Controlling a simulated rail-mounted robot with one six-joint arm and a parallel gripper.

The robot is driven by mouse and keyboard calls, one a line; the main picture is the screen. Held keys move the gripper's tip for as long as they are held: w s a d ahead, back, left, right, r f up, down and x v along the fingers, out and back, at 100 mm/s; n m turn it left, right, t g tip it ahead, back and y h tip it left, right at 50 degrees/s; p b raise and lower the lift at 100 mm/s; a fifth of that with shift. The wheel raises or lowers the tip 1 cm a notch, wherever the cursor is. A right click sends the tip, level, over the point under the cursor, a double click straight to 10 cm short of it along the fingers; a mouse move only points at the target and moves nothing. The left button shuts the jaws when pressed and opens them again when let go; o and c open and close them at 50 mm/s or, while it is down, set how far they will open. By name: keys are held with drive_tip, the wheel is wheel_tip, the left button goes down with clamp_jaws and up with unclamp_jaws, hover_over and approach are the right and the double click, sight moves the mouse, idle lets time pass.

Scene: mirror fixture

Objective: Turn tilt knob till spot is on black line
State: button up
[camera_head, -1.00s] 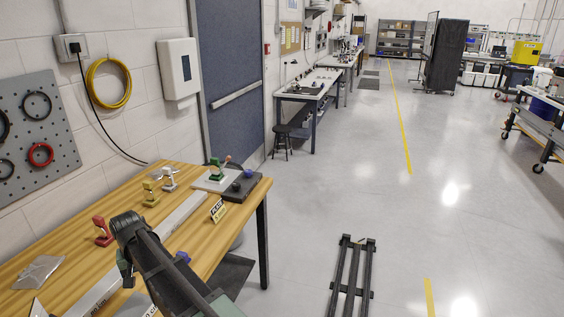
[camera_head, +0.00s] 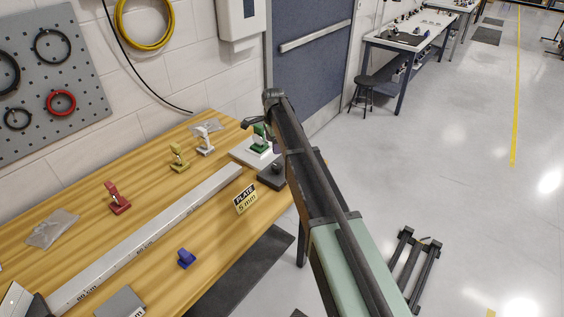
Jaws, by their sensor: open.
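My gripper (camera_head: 254,122) is at the far end of my arm, close to the green mount (camera_head: 260,140) at the table's far right end. Its dark fingers are small and partly hidden by the arm; it looks empty. The green mount stands upright on a white plate (camera_head: 242,152). Red (camera_head: 118,198), yellow (camera_head: 178,158) and white (camera_head: 204,140) mounts stand in a row along the wooden table (camera_head: 80,215). I cannot make out the tilt knob, the light spot or the black line. My arm covers the area right of the green mount.
A long pale rail (camera_head: 150,235) with cm marks runs along the table. A "PLATE 5 mm" sign (camera_head: 246,199), a small blue piece (camera_head: 186,258) and a dark box (camera_head: 270,177) are nearby. A clear bag (camera_head: 52,229) lies at the left. The floor right of the table is mostly free.

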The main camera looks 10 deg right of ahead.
sight(276, 166)
drive_tip(key=f+b, duration=1.1)
drive_tip(key=shift+w+d+f, duration=0.1)
drive_tip(key=shift+w+d, duration=0.1)
drive_tip(key=shift+d, duration=0.05)
drive_tip(key=c, duration=0.9)
